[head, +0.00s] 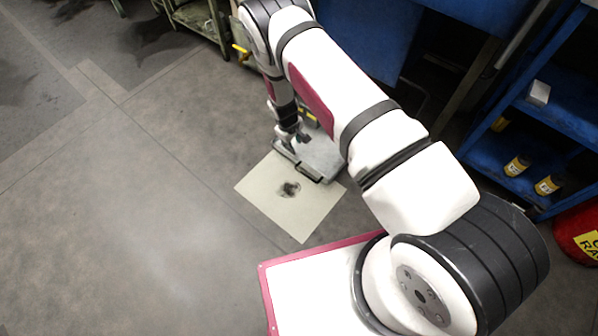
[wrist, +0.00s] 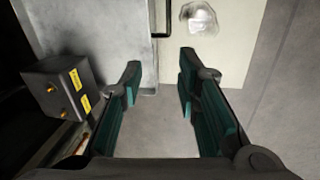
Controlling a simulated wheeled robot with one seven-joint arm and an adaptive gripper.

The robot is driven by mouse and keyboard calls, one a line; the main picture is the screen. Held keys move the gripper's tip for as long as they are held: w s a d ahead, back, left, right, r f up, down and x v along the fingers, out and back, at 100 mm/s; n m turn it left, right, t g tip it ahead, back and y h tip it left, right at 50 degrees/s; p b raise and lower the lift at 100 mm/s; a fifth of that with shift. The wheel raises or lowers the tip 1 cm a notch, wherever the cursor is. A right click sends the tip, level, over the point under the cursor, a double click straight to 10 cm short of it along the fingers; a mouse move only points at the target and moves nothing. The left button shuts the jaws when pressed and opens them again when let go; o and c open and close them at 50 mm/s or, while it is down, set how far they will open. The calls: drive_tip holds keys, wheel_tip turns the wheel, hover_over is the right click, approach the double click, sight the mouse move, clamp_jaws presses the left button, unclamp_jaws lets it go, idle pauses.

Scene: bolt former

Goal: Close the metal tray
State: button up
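The grey metal tray (head: 322,157) sits low near the floor in the head view, partly hidden by my arm. A dark bar handle (head: 307,176) shows along its near edge. In the wrist view the tray (wrist: 95,35) fills the upper left, and part of the dark handle (wrist: 161,33) shows at the top centre. My gripper (wrist: 160,72) is open, with a clear gap between its two green-padded fingers and nothing between them. It appears beside the tray's edge, with the handle beyond the fingertips. In the head view my gripper (head: 292,137) is small, and contact with the tray cannot be told.
A pale sheet (head: 318,217) with a dark stain lies on the floor by the tray. A dark box with yellow labels (wrist: 62,88) is left of my fingers. Blue shelves (head: 560,110) stand at the right, with a red object (head: 578,235) below. Floor at left is clear.

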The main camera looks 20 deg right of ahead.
drive_tip(key=b, duration=0.1)
approach(300, 172)
drive_tip(key=shift+n, duration=0.3)
drive_tip(key=f+b, duration=0.1)
drive_tip(key=f, duration=0.1)
drive_tip(key=d+f+b, duration=0.1)
drive_tip(key=f+b, duration=0.1)
drive_tip(key=f, duration=0.1)
drive_tip(key=w+f+b, duration=0.1)
drive_tip(key=f+b, duration=0.1)
drive_tip(key=shift+d+f, duration=0.2)
drive_tip(key=shift+f, duration=0.1)
clamp_jaws()
